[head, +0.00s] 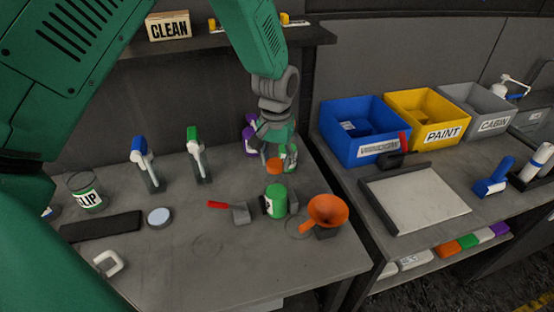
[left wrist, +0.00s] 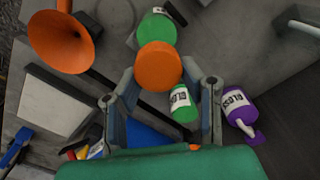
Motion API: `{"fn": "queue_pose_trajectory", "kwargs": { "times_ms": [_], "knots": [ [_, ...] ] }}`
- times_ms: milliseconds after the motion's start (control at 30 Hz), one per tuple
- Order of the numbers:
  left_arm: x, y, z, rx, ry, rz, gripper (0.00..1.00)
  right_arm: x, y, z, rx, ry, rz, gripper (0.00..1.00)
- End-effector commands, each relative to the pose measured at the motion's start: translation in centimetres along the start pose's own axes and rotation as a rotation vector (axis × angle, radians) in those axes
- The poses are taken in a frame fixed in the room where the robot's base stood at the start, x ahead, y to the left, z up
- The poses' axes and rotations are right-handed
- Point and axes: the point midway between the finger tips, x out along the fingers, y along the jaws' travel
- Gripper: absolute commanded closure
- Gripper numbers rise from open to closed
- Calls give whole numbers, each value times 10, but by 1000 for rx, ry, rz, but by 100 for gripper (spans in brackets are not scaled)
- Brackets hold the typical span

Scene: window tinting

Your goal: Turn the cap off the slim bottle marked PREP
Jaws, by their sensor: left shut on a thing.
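My left gripper (head: 274,155) points down over the back right of the left table. It is shut on a round orange cap-like piece (left wrist: 158,66), which sits between its fingertips; this piece also shows in the head view (head: 275,166). No bottle body shows clearly under the orange piece, and I cannot tell whether it is still joined to one. I can read no PREP label. A small green bottle with a white label, partly readable as GLOSS (left wrist: 183,104), stands close behind the orange piece. My right gripper is in neither view.
A purple GLOSS bottle (left wrist: 240,108) stands beside the gripper. A green-lidded jar (head: 275,203) and an orange funnel (head: 328,210) stand in front. Spray bottles (head: 196,155) and a CLIP jar (head: 86,192) are to the left. Blue (head: 362,130) and yellow bins (head: 424,113) stand right.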

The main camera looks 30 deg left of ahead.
Motion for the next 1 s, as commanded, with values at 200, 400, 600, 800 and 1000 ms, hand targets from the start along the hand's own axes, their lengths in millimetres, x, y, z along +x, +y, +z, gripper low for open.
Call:
{"fn": "queue_pose_trajectory", "kwargs": {
  "times_ms": [200, 400, 600, 800, 1000],
  "knots": [
    [0, 0, 0, -500, 2, -5, 100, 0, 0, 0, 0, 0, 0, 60],
    [0, 0, -1, -942, 4, -2, 100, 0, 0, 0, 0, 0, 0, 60],
    [0, 1, -1, -1120, 3, 0, 100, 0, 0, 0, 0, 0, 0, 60],
    [0, 1, -2, -1120, 3, 2, 63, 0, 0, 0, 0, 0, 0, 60],
    [0, 1, -1, -1117, 2, 0, 45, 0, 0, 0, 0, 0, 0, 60]
  ]
}}
